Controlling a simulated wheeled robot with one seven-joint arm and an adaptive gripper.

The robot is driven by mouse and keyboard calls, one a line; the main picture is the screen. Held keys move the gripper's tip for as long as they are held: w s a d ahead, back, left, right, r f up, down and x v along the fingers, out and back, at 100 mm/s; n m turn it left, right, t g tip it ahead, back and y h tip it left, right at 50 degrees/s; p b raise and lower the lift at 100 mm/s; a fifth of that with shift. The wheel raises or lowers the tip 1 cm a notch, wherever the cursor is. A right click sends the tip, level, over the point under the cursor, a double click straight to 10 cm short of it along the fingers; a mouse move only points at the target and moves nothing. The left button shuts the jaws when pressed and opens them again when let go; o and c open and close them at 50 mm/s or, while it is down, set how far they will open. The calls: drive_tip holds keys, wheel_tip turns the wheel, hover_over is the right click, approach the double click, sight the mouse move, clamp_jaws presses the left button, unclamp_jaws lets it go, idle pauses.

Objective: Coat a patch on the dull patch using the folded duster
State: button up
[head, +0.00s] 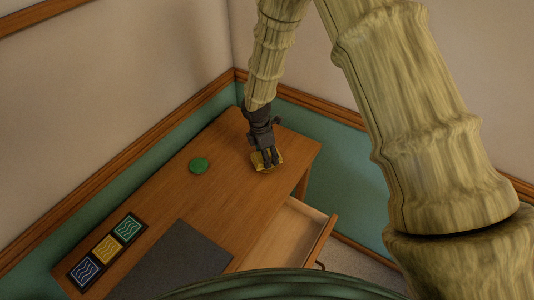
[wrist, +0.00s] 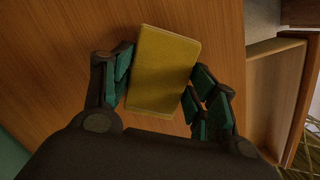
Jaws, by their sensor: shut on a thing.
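The folded duster (wrist: 163,70) is a yellow, flat block with rounded corners. My gripper (wrist: 160,92) is shut on it, with dark green-padded fingers on its left and right sides in the wrist view. In the head view my gripper (head: 267,160) points down over the far right part of the wooden desk top (head: 215,195), with yellow edges of the duster (head: 257,162) showing around the fingers. The duster is at or just above the wood; I cannot tell if it touches. I cannot make out a dull patch for certain on the wood.
A green round thing (head: 199,165) lies on the desk, left of my gripper. A dark grey rectangle (head: 182,262) lies nearer. A dark holder with blue, yellow and green wavy tiles (head: 107,248) is at the left. An open drawer (head: 292,235) juts out at the right. Walls stand behind.

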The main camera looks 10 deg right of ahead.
sight(271, 160)
idle(0.3)
drive_tip(key=shift+r+p, duration=2.8)
drive_tip(key=shift+r, duration=0.75)
drive_tip(key=shift+f, duration=0.1)
drive_tip(key=m, duration=0.1)
drive_tip(key=s+m, duration=0.1)
drive_tip(key=s+d+f+m+b, duration=0.1)
drive_tip(key=m, duration=0.1)
drive_tip(key=shift+s+g, duration=0.15)
drive_tip(key=shift+g, duration=0.25)
drive_tip(key=s+m, duration=0.2)
drive_tip(key=m, duration=0.2)
drive_tip(key=s+d+f+m+b, duration=0.1)
drive_tip(key=s+m, duration=0.1)
drive_tip(key=m, duration=0.1)
drive_tip(key=s+d+f+m+g+y+b, duration=0.1)
drive_tip(key=s+m, duration=0.1)
drive_tip(key=m, duration=0.2)
drive_tip(key=shift+f+m, duration=0.2)
drive_tip(key=shift+m, duration=0.1)
drive_tip(key=m, duration=0.1)
drive_tip(key=s+m, duration=0.1)
drive_tip(key=m, duration=0.1)
drive_tip(key=s+m, duration=0.1)
drive_tip(key=shift+s+d+f+y+b, duration=0.1)
drive_tip(key=shift+d+f+y+b, duration=0.05)
drive_tip(key=shift+f+y+b, duration=0.2)
